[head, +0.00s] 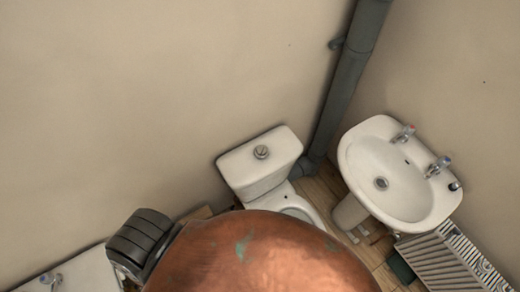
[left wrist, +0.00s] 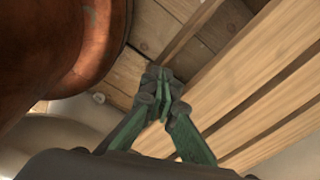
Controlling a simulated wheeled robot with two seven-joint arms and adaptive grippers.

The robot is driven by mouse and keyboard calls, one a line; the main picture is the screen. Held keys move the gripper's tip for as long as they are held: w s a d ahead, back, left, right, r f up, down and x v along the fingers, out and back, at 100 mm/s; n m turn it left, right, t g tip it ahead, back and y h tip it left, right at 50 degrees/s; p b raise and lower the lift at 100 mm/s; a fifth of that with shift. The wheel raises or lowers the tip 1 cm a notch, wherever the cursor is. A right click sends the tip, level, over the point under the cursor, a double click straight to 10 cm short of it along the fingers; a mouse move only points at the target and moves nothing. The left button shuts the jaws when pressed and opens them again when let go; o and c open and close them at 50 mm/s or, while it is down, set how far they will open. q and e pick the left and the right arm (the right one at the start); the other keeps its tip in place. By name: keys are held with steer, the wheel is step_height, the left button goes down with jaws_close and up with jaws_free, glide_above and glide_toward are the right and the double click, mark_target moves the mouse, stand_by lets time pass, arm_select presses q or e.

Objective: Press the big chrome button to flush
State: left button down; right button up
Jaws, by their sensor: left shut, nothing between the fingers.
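The big chrome button (head: 261,152) is round and sits in the middle of the white lid of the toilet cistern (head: 240,165), near the centre of the head view. Nothing covers it. The toilet bowl (head: 297,207) is partly hidden by a large copper vessel. My left gripper (left wrist: 163,98) shows only in the left wrist view. Its green and dark fingers are together with nothing between them. It is in front of wooden boards, and the button is not in that view. My right gripper is in neither view.
The copper vessel (head: 260,260) with green patches fills the bottom of the head view and shows at upper left in the left wrist view (left wrist: 60,45). A washbasin (head: 400,185), a radiator (head: 445,262) and a grey pipe (head: 350,80) stand right of the toilet.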

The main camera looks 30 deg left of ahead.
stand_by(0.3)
